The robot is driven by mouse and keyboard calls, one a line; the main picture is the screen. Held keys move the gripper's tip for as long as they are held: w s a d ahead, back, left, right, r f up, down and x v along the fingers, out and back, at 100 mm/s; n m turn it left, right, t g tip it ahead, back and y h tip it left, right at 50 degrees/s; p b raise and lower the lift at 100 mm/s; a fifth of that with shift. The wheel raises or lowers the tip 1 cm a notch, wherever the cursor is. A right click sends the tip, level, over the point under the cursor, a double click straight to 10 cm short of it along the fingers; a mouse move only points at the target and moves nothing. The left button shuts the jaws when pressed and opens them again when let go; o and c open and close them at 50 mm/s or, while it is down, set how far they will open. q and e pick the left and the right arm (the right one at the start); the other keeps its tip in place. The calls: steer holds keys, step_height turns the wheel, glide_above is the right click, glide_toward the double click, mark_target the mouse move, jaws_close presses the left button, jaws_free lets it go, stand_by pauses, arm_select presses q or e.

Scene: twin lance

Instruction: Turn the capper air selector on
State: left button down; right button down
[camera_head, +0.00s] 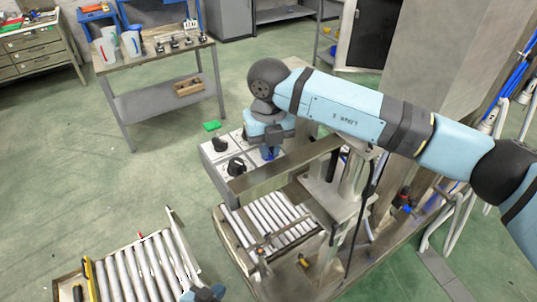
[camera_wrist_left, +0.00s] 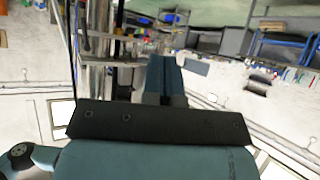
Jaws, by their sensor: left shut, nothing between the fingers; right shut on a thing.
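A light grey control panel (camera_head: 212,158) faces up near the middle of the head view. Two black selector knobs show on it, a far one (camera_head: 220,144) and a near one (camera_head: 236,166). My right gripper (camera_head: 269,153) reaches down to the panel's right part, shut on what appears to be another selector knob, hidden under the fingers. I cannot read any labels, so I cannot tell which knob is the capper air selector. My left gripper shows in the left wrist view (camera_wrist_left: 164,64), shut and empty; in the head view only a bit of my left arm shows at the bottom edge.
A roller conveyor (camera_head: 270,221) lies below the panel, with another roller section (camera_head: 135,272) at lower left. A metal post and bracket (camera_head: 335,190) stand right of the panel. A workbench (camera_head: 150,62) with jugs stands at the back left.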

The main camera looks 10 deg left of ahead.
mark_target(270, 149)
steer(key=n+b, duration=0.2)
steer(key=b, duration=0.1)
steer(key=n+b, duration=0.3)
steer(key=shift+w+f+n, duration=0.1)
steer(key=shift+f+n, duration=0.1)
steer(key=shift+n, duration=0.1)
steer(key=shift+d+n+b, duration=0.1)
steer(key=shift+n+b, duration=1)
steer(key=shift+b, duration=0.1)
arm_select(q)
step_height(270, 149, down, 9)
steer(key=b, duration=0.1)
steer(key=shift+w, duration=0.35)
arm_select(e)
steer(key=shift+r+n, duration=0.2)
steer(key=shift+n, duration=0.5)
arm_select(q)
steer(key=shift+d+f+n, duration=0.1)
steer(key=shift+d+n, duration=0.05)
steer(key=shift+n, duration=0.15)
arm_select(e)
steer(key=c, duration=1.2)
jaws_free()
arm_select(q)
steer(key=shift+f, duration=0.1)
arm_select(e)
steer(key=shift+r, duration=0.15)
